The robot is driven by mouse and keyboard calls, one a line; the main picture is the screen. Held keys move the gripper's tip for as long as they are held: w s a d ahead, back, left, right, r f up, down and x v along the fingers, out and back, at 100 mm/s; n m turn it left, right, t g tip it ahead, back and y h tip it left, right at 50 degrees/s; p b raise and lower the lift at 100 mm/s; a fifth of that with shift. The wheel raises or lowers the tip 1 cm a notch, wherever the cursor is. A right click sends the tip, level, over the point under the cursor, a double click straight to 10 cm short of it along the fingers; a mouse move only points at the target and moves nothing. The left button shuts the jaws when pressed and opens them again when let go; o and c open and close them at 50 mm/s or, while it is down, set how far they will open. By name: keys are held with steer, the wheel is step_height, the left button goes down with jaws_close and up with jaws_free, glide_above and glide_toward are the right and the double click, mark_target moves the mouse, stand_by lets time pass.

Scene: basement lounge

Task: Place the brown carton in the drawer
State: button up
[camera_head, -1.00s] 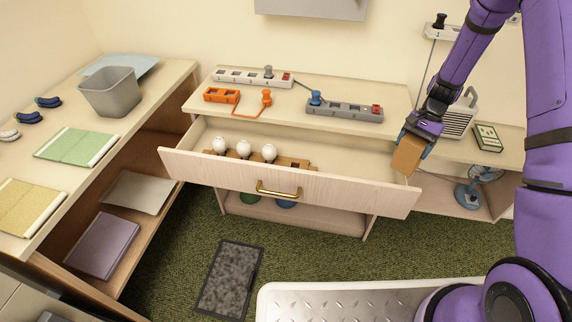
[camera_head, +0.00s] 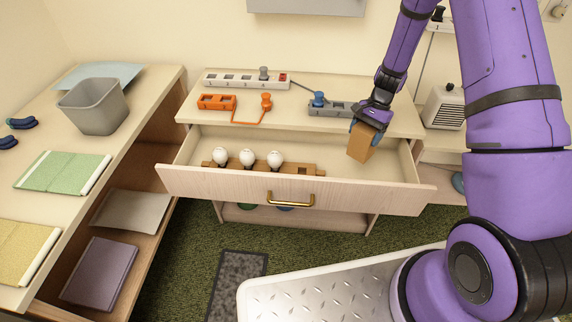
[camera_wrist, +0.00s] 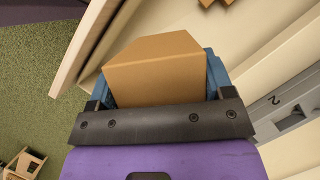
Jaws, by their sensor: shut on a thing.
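The brown carton (camera_head: 362,143) is held in my gripper (camera_head: 368,127), tilted, above the right part of the open drawer. It also shows in the wrist view (camera_wrist: 155,72) between the blue fingertips. The drawer (camera_head: 338,170) is pulled out, with a pale wooden front and a brass handle (camera_head: 290,199). A wooden holder (camera_head: 313,172) with several white bulbs (camera_head: 247,158) lies in the drawer's left and middle part. The right part of the drawer floor looks clear, though the carton hides some of it.
Power strips (camera_head: 245,79) and an orange socket block (camera_head: 216,102) with a cord lie on the cabinet top behind the drawer. A grey heater (camera_head: 444,107) stands at right. A grey bin (camera_head: 94,106) and books (camera_head: 62,172) sit on the left shelf.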

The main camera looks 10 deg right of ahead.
mark_target(373, 149)
steer(key=m, duration=0.1)
steer(key=d+m+t, duration=0.1)
steer(key=m, duration=0.1)
steer(key=shift+s+f, duration=0.15)
steer(key=shift+f, duration=0.25)
steer(key=d+m+t, duration=0.1)
steer(key=m, duration=0.1)
steer(key=s+d+f+m, duration=0.1)
steer(key=m, duration=0.1)
steer(key=d+f+m+t, duration=0.1)
steer(key=m, duration=0.1)
steer(key=shift+s+d+f+t+y, duration=0.2)
steer(key=shift+s+d+t+y, duration=0.1)
steer(key=shift+s+y, duration=0.1)
steer(key=shift+s+d+f+m, duration=0.2)
steer(key=shift+d+f+m, duration=0.15)
steer(key=shift+m, duration=0.35)
steer(key=shift+f, duration=4.95)
steer(key=shift+f, duration=0.1)
steer(key=o, duration=1)
